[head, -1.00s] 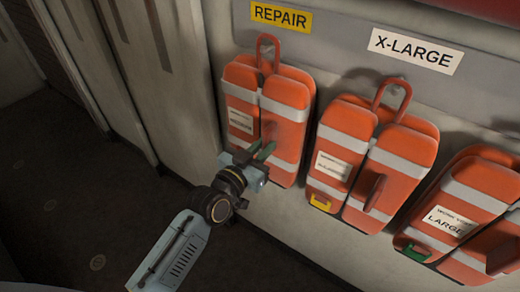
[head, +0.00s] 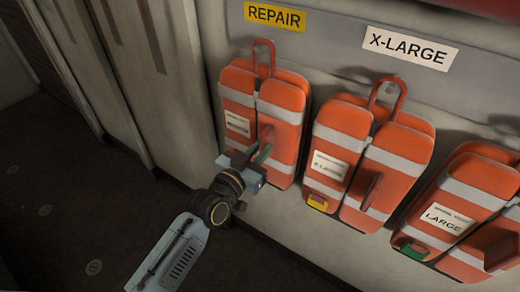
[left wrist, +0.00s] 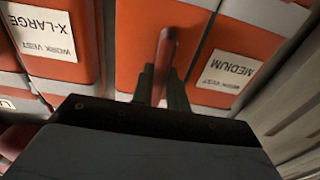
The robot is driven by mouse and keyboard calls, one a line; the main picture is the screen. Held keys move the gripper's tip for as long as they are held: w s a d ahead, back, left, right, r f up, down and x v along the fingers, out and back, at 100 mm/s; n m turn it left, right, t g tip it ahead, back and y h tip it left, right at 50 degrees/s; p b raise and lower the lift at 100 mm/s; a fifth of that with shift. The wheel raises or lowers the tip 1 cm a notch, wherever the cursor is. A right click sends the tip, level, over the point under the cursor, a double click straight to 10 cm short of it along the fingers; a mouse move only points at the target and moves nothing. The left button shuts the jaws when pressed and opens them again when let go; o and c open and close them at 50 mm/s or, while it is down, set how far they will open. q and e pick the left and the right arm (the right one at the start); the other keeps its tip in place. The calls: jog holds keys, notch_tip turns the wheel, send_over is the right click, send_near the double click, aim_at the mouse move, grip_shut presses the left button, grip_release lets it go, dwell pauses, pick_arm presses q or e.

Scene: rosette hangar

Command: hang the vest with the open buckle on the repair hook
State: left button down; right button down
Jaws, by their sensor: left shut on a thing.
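An orange vest (head: 283,97) with pale bands hangs below the yellow REPAIR sign (head: 275,16), a red loop (head: 264,52) at its top. Its label reads MEDIUM in the left wrist view (left wrist: 228,71). My left gripper (head: 262,153) is at the front of this vest, shut on its red handle (head: 267,136). The handle stands between the fingers in the left wrist view (left wrist: 166,50). The vest's lower left part is hidden behind my gripper, so its buckle cannot be made out. My right gripper is not in view.
An X-LARGE vest (head: 338,143) with a yellow buckle (head: 317,203) hangs close on the right. A LARGE vest (head: 477,180) with a green buckle (head: 414,252) hangs farther right. Pale wall panels (head: 175,90) stand left; the dark floor (head: 60,190) there is clear.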

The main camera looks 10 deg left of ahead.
pick_arm(q)
jog(key=c, duration=1.3)
grip_release()
jog(key=shift+r, duration=0.1)
jog(key=p+v, duration=0.1)
jog(key=v, duration=1.2)
jog(key=shift+s, duration=0.2)
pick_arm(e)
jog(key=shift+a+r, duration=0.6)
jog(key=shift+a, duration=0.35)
